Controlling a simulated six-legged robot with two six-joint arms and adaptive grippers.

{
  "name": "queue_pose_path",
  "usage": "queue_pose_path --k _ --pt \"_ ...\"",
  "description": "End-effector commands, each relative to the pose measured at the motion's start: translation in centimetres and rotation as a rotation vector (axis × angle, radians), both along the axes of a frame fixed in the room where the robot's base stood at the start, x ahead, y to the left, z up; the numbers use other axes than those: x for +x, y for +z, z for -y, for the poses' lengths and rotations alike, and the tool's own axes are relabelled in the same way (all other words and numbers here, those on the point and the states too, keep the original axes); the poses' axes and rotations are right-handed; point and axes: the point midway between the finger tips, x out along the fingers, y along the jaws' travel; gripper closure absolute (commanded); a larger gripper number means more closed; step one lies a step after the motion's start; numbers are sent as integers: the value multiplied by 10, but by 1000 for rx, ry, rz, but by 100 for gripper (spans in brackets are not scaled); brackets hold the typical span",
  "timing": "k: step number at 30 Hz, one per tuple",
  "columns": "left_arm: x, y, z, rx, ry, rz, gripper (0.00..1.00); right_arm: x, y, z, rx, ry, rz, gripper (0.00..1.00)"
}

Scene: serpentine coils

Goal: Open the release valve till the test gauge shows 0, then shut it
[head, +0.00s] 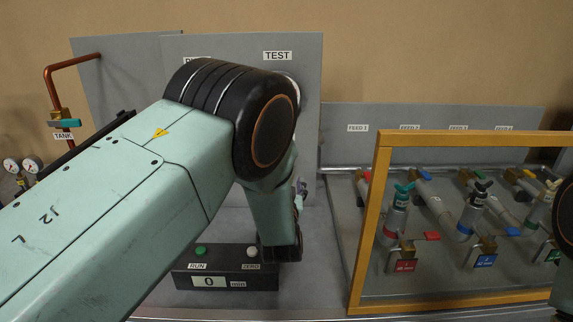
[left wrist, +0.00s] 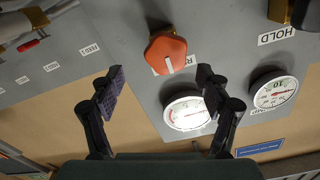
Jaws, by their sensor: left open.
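In the left wrist view an orange-red knob (left wrist: 166,53) with a white pointer line sits on the grey panel; its name label is not readable. A round white gauge (left wrist: 186,111) lies beside it, its needle reading too small to tell. My left gripper (left wrist: 157,86) is open and empty, its fingers in front of the panel on either side of the knob's near edge, apart from it as far as I can tell. In the head view my left arm hides the knob and most of the gauge under the TEST label (head: 277,56). My right gripper is out of view.
A second gauge (left wrist: 273,91) and a HOLD label (left wrist: 277,35) are right of the knob. The head view shows a control box (head: 225,281) reading 0, a yellow frame (head: 369,222) before several feed valves, and a TANK valve (head: 64,123) at left.

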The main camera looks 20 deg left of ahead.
Motion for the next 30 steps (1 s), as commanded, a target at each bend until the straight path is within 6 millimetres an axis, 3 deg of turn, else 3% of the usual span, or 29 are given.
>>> queue_pose_path --k 15,30 --pt "58 -1 -19 0 1 -1 24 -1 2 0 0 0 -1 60" --pt "71 0 -20 1 0 0 24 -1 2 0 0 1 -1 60"
